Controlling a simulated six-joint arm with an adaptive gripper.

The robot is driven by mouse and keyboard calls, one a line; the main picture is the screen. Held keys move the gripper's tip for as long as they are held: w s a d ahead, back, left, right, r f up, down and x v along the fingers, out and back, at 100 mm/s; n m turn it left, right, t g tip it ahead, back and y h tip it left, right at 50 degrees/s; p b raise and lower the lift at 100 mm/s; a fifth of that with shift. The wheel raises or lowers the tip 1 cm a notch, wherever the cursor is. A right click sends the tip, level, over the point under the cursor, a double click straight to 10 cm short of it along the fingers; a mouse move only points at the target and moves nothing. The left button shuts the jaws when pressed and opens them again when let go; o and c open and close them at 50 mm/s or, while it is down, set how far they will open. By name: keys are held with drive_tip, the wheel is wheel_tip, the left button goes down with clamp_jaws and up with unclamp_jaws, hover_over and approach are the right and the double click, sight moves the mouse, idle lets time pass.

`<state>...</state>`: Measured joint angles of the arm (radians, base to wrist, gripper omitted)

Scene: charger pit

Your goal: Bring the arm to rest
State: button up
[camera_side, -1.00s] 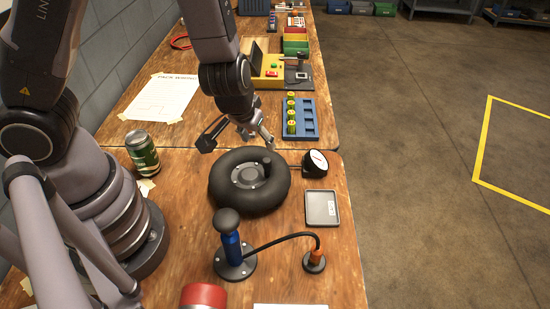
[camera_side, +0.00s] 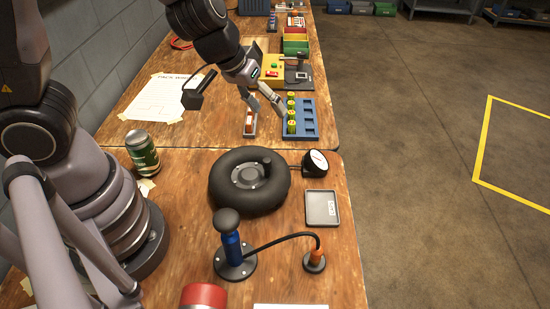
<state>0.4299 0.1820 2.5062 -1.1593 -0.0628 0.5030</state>
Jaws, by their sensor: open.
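My gripper (camera_side: 265,113) is open and empty. It hangs above the back part of the bench, pointing down, just left of the blue rack (camera_side: 301,118). Its two fingers are spread apart. A small white and orange item (camera_side: 250,123) lies on the bench by the left finger; I cannot tell if they touch. The blue rack holds several yellow-green batteries in its left column, and its right column slots look empty.
A black tyre (camera_side: 235,197) lies in front, with a round gauge (camera_side: 315,162) and a grey tray (camera_side: 322,208) to its right. A blue pump (camera_side: 233,249) stands nearer. A green can (camera_side: 142,151) stands at left. A yellow box (camera_side: 272,66) sits behind.

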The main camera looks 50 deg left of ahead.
drive_tip(key=s+a+r+m+h, duration=0.1)
drive_tip(key=s+a+r, duration=0.15)
drive_tip(key=r, duration=0.35)
drive_tip(key=s+a+r+m+h, duration=0.1)
drive_tip(key=s+r+m, duration=0.15)
drive_tip(key=r, duration=0.35)
drive_tip(key=s+a+r+y, duration=0.3)
drive_tip(key=s+a, duration=0.6)
drive_tip(key=s, duration=0.1)
drive_tip(key=shift+s+a+r+n+y, duration=0.2)
drive_tip(key=shift+s+r+n+y, duration=0.1)
drive_tip(key=shift+s+r+n, duration=0.05)
